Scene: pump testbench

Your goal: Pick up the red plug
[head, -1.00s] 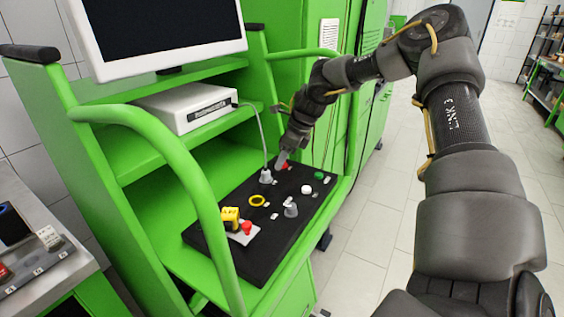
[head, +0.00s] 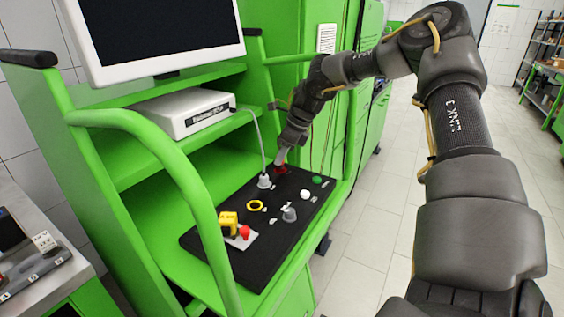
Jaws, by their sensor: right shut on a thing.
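The red plug (head: 281,170) is small and sits at the far edge of the black panel (head: 228,262) in the head view. My right gripper (head: 281,160) reaches down to it from above and is shut on it. The fingers cover part of the plug. Whether the plug touches the panel or is just clear of it is too small to tell. My left gripper is not in view.
Close by on the panel stand a grey connector (head: 264,181) with a cable, a green button (head: 317,180) and a white button (head: 305,194). A grey knob (head: 289,214), yellow ring (head: 255,206) and red emergency button (head: 244,232) sit nearer. A green rail (head: 180,155) rises at left.

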